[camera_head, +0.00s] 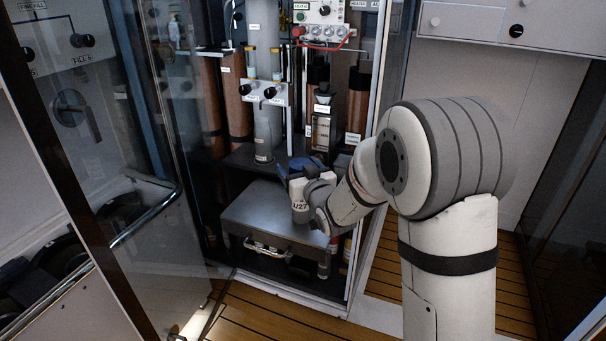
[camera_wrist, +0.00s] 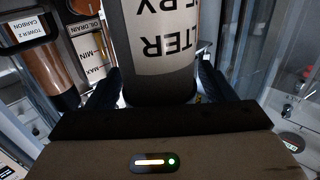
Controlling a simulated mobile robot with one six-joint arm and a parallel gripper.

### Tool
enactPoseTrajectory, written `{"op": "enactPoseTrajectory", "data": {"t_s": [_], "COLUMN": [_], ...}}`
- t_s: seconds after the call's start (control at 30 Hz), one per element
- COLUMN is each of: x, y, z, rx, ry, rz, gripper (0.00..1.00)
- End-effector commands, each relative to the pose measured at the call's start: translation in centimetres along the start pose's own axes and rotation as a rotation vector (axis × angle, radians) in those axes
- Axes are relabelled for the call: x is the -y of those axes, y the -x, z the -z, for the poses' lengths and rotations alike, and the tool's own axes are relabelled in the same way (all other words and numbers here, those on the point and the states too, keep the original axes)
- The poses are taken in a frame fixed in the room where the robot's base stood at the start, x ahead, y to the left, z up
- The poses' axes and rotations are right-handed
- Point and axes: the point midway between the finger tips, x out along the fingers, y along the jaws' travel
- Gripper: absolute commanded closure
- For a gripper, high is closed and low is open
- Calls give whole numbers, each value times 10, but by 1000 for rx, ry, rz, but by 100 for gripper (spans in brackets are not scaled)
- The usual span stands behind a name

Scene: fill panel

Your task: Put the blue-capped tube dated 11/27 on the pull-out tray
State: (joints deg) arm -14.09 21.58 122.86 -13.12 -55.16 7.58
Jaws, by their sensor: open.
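In the wrist view, the grey tube (camera_wrist: 160,85) with a white upside-down label lies between the two dark fingers of my gripper (camera_wrist: 158,92). The jaws are open around it; whether a finger touches it is hard to tell.
The tray has a front handle (camera_head: 266,249) and sits low in an open cabinet. A clear column (camera_head: 265,130) and brown cylinders (camera_head: 236,95) stand behind. The open glass door (camera_head: 150,150) is at left; the cabinet's right frame (camera_head: 366,205) is close to my arm. The tray's left part is bare.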

Motion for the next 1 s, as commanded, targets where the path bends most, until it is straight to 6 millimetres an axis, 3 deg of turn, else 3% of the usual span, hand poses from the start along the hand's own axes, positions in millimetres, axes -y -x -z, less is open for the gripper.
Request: {"op": "enactPoseTrajectory", "data": {"t_s": [0.17, 0.4, 0.6, 0.87, 1.0], "x": [0, 0, 0, 1, -9], "y": [23, 76, 108, 120, 124], "z": [4, 4, 3, 2, -2], "rx": [1, 2, 0, 3, 70], "ry": [0, 0, 1, 1, 7], "rz": [0, 0, 0, 1, -33], "gripper": [24, 24, 24, 24, 24]}}
